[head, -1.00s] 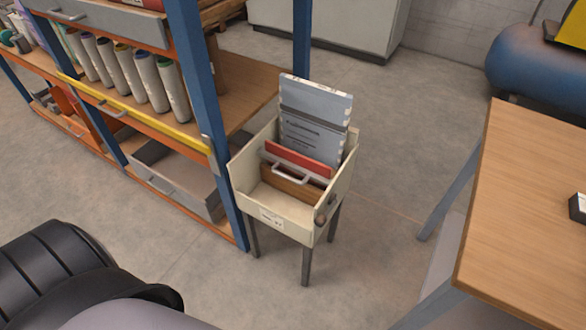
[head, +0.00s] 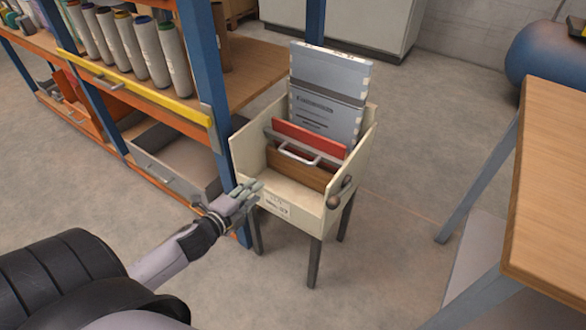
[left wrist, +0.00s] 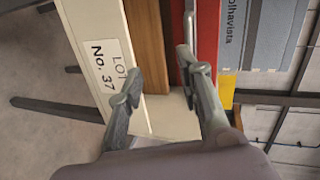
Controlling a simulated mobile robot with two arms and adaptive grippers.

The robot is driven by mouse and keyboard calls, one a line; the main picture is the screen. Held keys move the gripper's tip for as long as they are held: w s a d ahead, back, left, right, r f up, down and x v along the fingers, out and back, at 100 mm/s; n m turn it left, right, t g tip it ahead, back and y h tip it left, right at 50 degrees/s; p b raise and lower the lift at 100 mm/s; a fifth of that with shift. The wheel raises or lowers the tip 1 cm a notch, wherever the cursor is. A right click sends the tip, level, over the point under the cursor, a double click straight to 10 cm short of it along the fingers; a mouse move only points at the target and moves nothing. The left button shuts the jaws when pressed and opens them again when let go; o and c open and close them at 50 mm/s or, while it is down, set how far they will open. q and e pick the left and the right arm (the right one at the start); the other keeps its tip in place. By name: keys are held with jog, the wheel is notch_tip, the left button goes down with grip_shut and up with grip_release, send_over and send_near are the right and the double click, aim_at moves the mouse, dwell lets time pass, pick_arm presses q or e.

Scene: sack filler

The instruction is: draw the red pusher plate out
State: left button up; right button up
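The red pusher plate (head: 310,138) stands upright inside a cream box (head: 297,205) on legs, in the head view. Its grey bar handle (head: 297,155) faces the box's front, by a brown wooden piece (head: 300,173). Grey printed sacks or packs (head: 328,98) stand upright behind the plate. My left gripper (head: 250,190) is at the box's front left corner, outside and short of the handle. In the left wrist view its fingers (left wrist: 158,72) are spread with nothing visible held between them. My right gripper is not in view.
A blue-posted shelf rack (head: 205,85) with a yellow-edged shelf and grey drawer (head: 175,165) stands close on the left. A wooden table (head: 555,190) is on the right. Floor lies clear between box and table.

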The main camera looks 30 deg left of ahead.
aim_at(293, 155)
pick_arm(q)
jog(key=shift+m+t+h, duration=0.4)
jog(key=shift+m+t, duration=0.1)
jog(key=shift+m, duration=0.3)
jog(key=shift+w+d+r+b+x, duration=0.1)
jog(key=shift+d+r+b+x, duration=0.3)
jog(key=shift+x, duration=2.55)
jog(key=shift+w+d+r+b+x, duration=0.15)
jog(key=shift+r+b+x, duration=0.55)
jog(key=shift+x, duration=2.2)
jog(key=shift+w+d+r+b+x, duration=0.25)
jog(key=shift+r+x, duration=0.45)
jog(key=shift+x, duration=2.25)
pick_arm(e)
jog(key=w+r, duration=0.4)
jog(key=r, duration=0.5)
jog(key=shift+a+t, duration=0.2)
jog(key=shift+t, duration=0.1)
pick_arm(q)
jog(key=shift+s+a+r, duration=0.1)
jog(key=shift+s, duration=0.05)
grip_shut()
